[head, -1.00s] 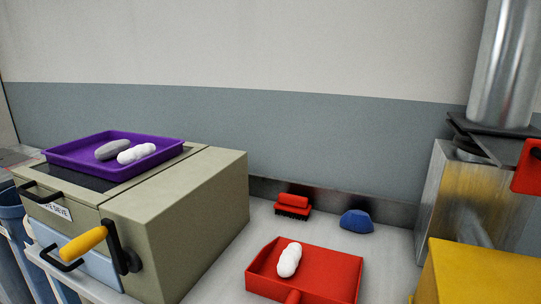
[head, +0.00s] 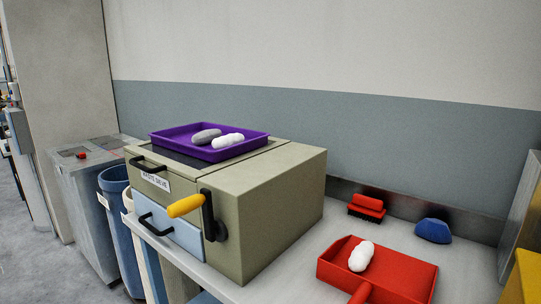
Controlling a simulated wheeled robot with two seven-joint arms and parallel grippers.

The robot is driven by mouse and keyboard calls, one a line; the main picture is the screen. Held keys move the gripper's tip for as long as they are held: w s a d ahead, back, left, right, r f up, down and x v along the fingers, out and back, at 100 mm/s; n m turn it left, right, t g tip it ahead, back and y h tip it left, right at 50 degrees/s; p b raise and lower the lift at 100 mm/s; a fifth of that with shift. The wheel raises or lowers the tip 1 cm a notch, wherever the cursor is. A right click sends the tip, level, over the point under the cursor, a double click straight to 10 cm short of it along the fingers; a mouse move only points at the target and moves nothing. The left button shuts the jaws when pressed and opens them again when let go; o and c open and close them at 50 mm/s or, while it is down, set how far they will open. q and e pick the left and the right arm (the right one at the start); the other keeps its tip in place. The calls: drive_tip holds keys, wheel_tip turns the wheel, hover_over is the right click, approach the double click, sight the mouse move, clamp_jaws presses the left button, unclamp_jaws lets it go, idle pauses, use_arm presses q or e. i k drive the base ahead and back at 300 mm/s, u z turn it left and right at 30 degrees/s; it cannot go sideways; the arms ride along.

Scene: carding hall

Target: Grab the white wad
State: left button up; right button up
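One white wad (head: 228,139) lies in the purple tray (head: 178,145) on top of the beige box, beside a grey wad (head: 206,136). Another white wad (head: 361,256) lies in the red dustpan (head: 402,275) on the bench at the right. Both white wads look lumpy and elongated. Neither of my grippers shows in the head view.
The beige box (head: 286,205) has a yellow crank handle (head: 185,206) and black drawer handles at its front. A red brush (head: 367,206) and a blue scraper-like piece (head: 433,230) lie near the wall. Bins (head: 115,181) and a grey cabinet (head: 84,200) stand at the left.

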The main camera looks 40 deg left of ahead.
sight(231, 140)
drive_tip(key=k, duration=0.8)
drive_tip(key=z, duration=0.95)
drive_tip(key=i, duration=0.75)
drive_tip(key=u, duration=2.5)
drive_tip(key=i, duration=0.5)
drive_tip(key=z, duration=0.05)
drive_tip(key=k, duration=0.5)
drive_tip(key=u, duration=1.45)
drive_tip(key=i, duration=2.25)
